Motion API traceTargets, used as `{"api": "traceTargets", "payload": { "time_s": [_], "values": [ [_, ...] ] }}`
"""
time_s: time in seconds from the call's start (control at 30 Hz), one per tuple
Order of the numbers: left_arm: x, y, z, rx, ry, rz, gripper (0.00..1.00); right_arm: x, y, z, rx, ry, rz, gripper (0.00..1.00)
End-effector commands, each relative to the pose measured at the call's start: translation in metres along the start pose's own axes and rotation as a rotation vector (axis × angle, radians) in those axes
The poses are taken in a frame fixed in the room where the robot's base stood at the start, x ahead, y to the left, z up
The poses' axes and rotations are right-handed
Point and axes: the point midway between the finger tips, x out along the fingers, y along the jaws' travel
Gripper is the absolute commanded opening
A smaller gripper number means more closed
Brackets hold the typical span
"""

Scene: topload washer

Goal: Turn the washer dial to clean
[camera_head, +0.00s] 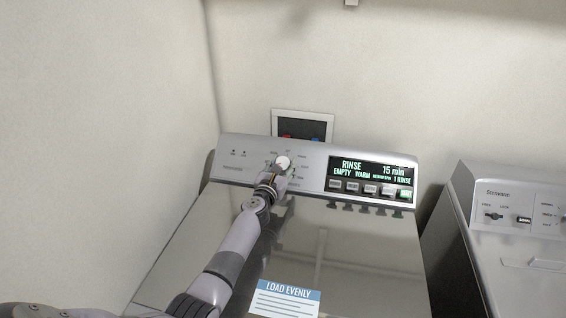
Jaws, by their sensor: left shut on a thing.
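The top-load washer (330,255) stands in the middle with its grey lid closed. Its round white dial (283,161) is on the back control panel, left of the display. The display (370,171) reads RINSE, 15 min, EMPTY, WARM and 1 RINSE. My left gripper (279,170) reaches up over the lid and is shut on the dial. The gripper hides the dial's lower part and some of the markings around it. My right gripper is not in view.
A second machine (500,215) with small knobs stands at the right, with a dark gap between. A wall box (303,126) is behind the panel. A LOAD EVENLY label (287,299) lies on the lid. A wall is close on the left.

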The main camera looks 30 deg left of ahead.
Motion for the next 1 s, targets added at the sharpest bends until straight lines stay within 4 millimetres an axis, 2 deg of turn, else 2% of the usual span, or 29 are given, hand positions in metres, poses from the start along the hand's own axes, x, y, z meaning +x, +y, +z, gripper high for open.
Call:
{"api": "traceTargets", "payload": {
  "time_s": [0.17, 0.43, 1.0],
  "values": [
    [0.000, 0.003, 0.000, 0.099, 0.003, -0.119, 0.16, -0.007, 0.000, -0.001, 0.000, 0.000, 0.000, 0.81],
    [0.000, 0.003, -0.002, 0.264, 0.003, -0.320, 0.16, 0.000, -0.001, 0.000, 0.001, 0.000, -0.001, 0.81],
    [0.001, 0.003, -0.004, 0.594, 0.002, -0.727, 0.16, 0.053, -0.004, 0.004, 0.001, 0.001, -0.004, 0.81]
  ]
}}
